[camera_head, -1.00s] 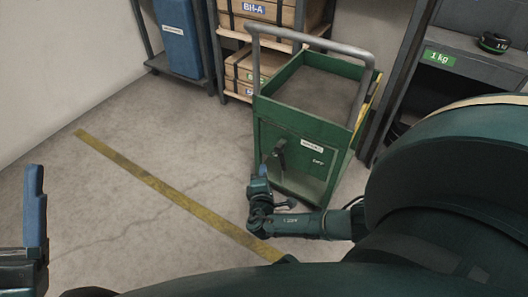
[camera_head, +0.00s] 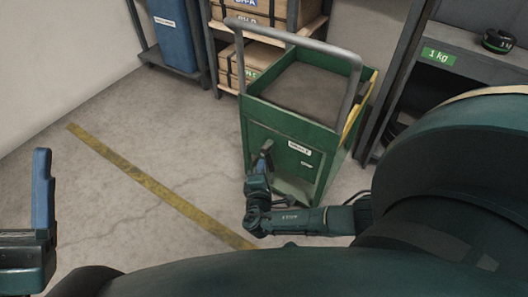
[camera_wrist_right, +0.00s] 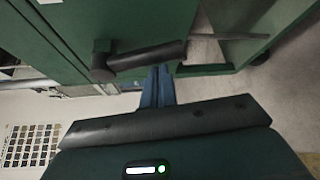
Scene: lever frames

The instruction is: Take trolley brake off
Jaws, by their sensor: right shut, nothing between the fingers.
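The green trolley (camera_head: 309,126) stands right of centre in the head view, with a bent grey push handle (camera_head: 296,41). Its front panel carries a dark brake lever (camera_head: 267,146), largely covered by my right gripper there. In the right wrist view the lever (camera_wrist_right: 147,58) is a black bar running right from a round pivot. My right gripper (camera_head: 262,158) is shut and empty, its blue fingertips (camera_wrist_right: 157,70) at the lever's lower side; I cannot tell if they touch. My left gripper (camera_head: 42,190) shows one upright blue finger at the left edge, away from the trolley.
A rack with wooden crates (camera_head: 251,62) stands behind the trolley, and a blue bin (camera_head: 174,35) further left. A grey shelf (camera_head: 455,62) is on the right. Small white labels (camera_head: 300,148) mark the panel. The floor left of the trolley is clear, crossed by a yellow line (camera_head: 160,188).

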